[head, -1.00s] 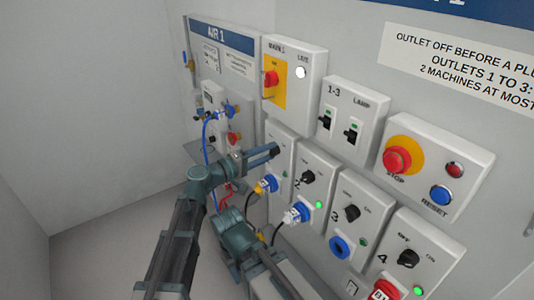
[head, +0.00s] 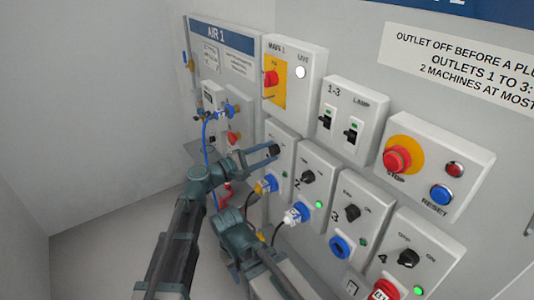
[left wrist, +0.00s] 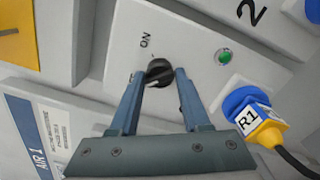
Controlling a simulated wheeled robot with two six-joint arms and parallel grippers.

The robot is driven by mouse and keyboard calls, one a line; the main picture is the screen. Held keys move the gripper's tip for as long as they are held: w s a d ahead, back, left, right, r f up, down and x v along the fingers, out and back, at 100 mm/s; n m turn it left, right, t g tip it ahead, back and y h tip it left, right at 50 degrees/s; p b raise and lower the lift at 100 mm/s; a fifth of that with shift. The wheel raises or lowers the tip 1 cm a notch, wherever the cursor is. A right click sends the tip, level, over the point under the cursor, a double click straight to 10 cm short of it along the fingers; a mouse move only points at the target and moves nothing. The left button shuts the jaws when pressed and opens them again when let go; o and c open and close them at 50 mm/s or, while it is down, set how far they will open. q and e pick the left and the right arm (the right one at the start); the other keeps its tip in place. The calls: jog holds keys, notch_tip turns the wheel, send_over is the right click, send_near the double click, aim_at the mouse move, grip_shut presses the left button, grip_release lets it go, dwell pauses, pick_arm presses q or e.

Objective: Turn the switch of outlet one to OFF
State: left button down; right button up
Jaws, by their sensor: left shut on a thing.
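The outlet one box (head: 287,160) is on the wall panel, partly hidden behind my left gripper (head: 273,151). In the left wrist view its black rotary switch (left wrist: 159,72) sits between the fingertips of my left gripper (left wrist: 159,75), which is shut on it. The switch's white mark points to the lower left, towards a label mostly hidden by a finger. The ON label (left wrist: 145,41) is above the switch in that view. The box's green lamp (left wrist: 223,56) looks dim. A yellow and blue plug tagged R1 (left wrist: 262,124) is in its socket.
The outlet two box (head: 316,175) and the outlet three box (head: 357,212) stand close to the right. Outlet two's lamp is bright green. The AIR 1 panel (head: 230,40), with a blue hose, is on the left. A red STOP button (head: 397,159) is at upper right.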

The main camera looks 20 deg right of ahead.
dwell(0.4)
pick_arm(q)
jog(key=shift+c, duration=2.1)
grip_release()
jog(key=v, duration=1.3)
jog(key=shift+a, duration=0.4)
jog(key=shift+s, duration=0.1)
